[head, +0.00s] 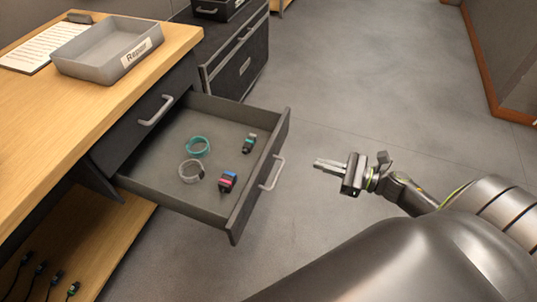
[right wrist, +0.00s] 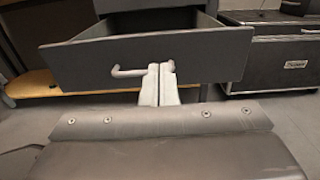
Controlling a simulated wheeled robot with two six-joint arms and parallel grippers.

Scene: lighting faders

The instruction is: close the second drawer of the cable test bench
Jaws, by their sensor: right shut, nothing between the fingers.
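The second drawer (head: 222,130) of the wooden-topped bench (head: 100,108) is pulled well out, below a shut upper drawer (head: 140,128). Its dark front panel has a grey bar handle (head: 272,172). In the right wrist view the front panel (right wrist: 205,58) faces me, with the handle (right wrist: 125,72) left of centre. My right gripper (head: 318,164) is shut and empty, to the right of the drawer front in the head view and apart from it. The fingertips also show in the right wrist view (right wrist: 160,68), overlapping the handle's right end in the picture. My left gripper is out of view.
Inside the drawer lie a teal cable coil (head: 198,146), a grey coil (head: 191,170) and small connectors (head: 228,181). A grey tray (head: 107,50) stands on the bench top. The floor to the right is clear.

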